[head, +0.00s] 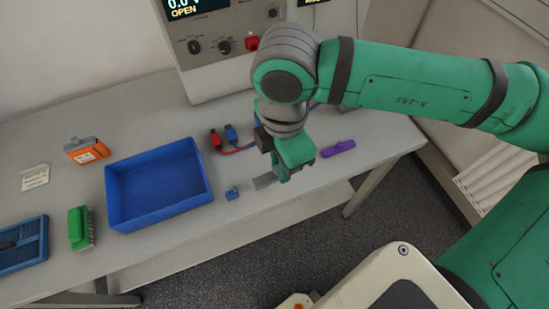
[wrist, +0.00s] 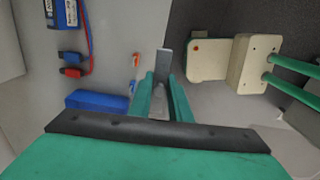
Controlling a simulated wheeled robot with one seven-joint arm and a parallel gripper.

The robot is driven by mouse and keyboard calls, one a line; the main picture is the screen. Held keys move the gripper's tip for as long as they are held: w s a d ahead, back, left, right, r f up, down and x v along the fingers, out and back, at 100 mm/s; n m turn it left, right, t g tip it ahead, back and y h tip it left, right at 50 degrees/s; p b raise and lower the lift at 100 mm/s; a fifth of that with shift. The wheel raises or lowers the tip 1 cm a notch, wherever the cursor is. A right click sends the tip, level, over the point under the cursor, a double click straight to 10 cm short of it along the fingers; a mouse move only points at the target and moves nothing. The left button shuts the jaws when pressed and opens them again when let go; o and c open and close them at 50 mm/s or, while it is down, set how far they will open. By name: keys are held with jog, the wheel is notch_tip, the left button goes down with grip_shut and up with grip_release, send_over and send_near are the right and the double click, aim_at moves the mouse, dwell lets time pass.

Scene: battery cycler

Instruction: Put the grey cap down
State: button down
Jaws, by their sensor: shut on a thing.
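The grey cap (head: 264,181) shows as a small flat grey piece at my gripper's lower end in the head view. In the wrist view the grey cap (wrist: 164,65) sticks out beyond the green fingers. My gripper (head: 281,172) is shut on it, over the front part of the bench; in the wrist view my gripper (wrist: 162,92) has its fingers on both sides of the cap. I cannot tell whether the cap touches the bench top.
A blue tray (head: 112,203) stands left on the bench (head: 255,217). A small blue piece (head: 232,193) lies between it and my gripper. Red (head: 215,139) and blue (head: 231,133) clips lie behind; a purple object (head: 338,148) lies right. A green brush (head: 81,228) is far left.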

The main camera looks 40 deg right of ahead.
jog(key=shift+m, duration=0.4)
jog(key=w+d+f, duration=0.3)
jog(key=f, duration=0.1)
jog(key=w+d+f, duration=0.2)
jog(key=w+f, duration=0.1)
jog(key=f, duration=0.1)
jog(key=w+d+f, duration=0.3)
jog(key=f, duration=0.2)
jog(key=shift+w+d, duration=0.35)
jog(key=shift+w+d+f, duration=0.25)
jog(key=shift+w+f, duration=0.15)
jog(key=shift+f, duration=0.2)
jog(key=shift+w+d+f, duration=0.1)
jog(key=shift+f, duration=0.8)
jog(key=shift+w+d+f, duration=0.1)
jog(key=shift+f, duration=0.75)
jog(key=shift+f, duration=0.15)
jog(key=c, duration=1.6)
grip_release()
jog(key=shift+c, duration=0.2)
